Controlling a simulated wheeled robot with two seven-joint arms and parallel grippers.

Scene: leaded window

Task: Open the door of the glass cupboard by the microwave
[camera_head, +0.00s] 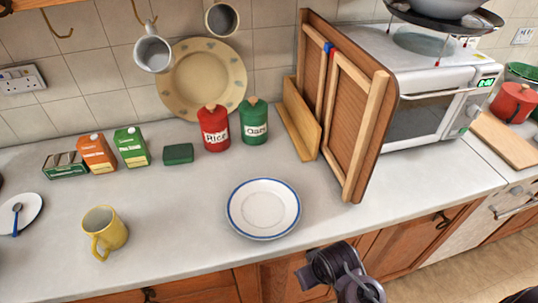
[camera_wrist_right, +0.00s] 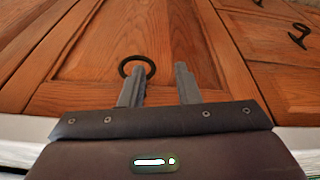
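A wooden piece with two light framed panels (camera_head: 351,140) stands on the counter just left of the white microwave (camera_head: 424,112). It may be the cupboard; I cannot tell whether its panels hold glass. Small blue and red marks show at its top. My right gripper (camera_wrist_right: 161,85) is open in the right wrist view, its two fingers apart with nothing between them. It is in front of a wooden cupboard door with a dark ring handle (camera_wrist_right: 150,66); the ring shows behind the left finger, and contact cannot be judged. My left gripper is not in view.
A blue-rimmed plate (camera_head: 263,208), red canister (camera_head: 214,130) and green canister (camera_head: 253,122) stand left of the wooden piece. A yellow mug (camera_head: 108,232) is at front left. A pan (camera_head: 445,16) sits above the microwave. Dark parts of my arm show below the counter's front edge.

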